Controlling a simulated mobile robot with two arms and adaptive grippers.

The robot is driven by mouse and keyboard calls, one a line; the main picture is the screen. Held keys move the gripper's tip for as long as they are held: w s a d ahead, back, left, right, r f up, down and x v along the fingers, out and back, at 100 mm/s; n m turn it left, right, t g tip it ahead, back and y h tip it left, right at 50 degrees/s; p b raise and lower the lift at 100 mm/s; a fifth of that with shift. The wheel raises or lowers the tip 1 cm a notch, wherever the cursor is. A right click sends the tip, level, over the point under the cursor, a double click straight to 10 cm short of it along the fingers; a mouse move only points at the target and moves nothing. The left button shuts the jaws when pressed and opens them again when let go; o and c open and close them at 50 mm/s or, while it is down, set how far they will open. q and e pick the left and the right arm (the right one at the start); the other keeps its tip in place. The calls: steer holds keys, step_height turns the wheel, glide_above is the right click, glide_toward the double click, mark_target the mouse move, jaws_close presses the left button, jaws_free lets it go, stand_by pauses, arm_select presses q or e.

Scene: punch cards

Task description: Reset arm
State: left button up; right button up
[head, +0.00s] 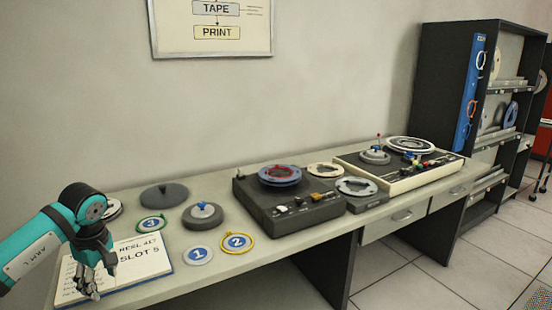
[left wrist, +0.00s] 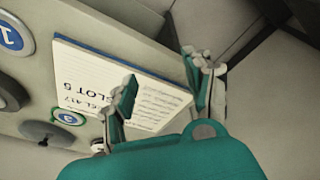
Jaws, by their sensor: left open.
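My left gripper (head: 90,280) is at the left end of the desk, over the paper pad, pointing down with nothing in it. In the left wrist view the left gripper (left wrist: 160,90) shows its two fingers spread wide apart. The paper pad (head: 145,255), with "SLOT 5" written on it, lies partly behind the gripper. The pad also shows between the fingers in the left wrist view (left wrist: 90,75). I cannot tell whether the fingers touch the pad. My right gripper is in neither view.
The desk (head: 245,257) holds round discs numbered 1 (head: 198,255), 2 (head: 237,242) and 3 (head: 150,224). A grey knobbed disc (head: 203,216) stands behind them. A dark tape deck (head: 290,214) and a cream tape deck (head: 440,164) stand further right. A dark shelf unit (head: 437,80) is beyond.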

arm_select(q)
steer(key=d+f+n+t+h+p, duration=0.1)
steer(key=d+f+n+h, duration=0.6)
steer(key=d, duration=0.5)
steer(key=d+f+n+t+h+p, duration=0.1)
steer(key=d+f+n+h, duration=0.3)
steer(key=d+f+h, duration=0.5)
step_height(320, 180, down, 9)
steer(key=d+n+t+y+p, duration=0.1)
steer(key=d+n+t+y, duration=0.15)
steer(key=n+t, duration=0.85)
steer(key=s+a+f+n+g+y+p, duration=0.1)
steer(key=s+a+f+n+g+y, duration=0.3)
steer(key=s+f+n, duration=0.6)
steer(key=s+a+f+n+g+y, duration=0.1)
steer(key=s+a+f+n+y, duration=0.45)
steer(key=f+n, duration=0.7)
steer(key=s+f+n+g, duration=0.2)
steer(key=s+f+n, duration=0.1)
steer(key=s, duration=0.8)
steer(key=s+d+f+n+g+y, duration=0.1)
steer(key=s+f+n+g, duration=0.2)
steer(key=s, duration=0.9)
steer(key=s+d+f+n+g+y, duration=0.1)
steer(key=s+f+n+g, duration=0.2)
steer(key=s, duration=0.8)
steer(key=shift+s+f+n+p, duration=0.35)
steer(key=shift+f+n+p, duration=0.1)
steer(key=shift+f, duration=0.1)
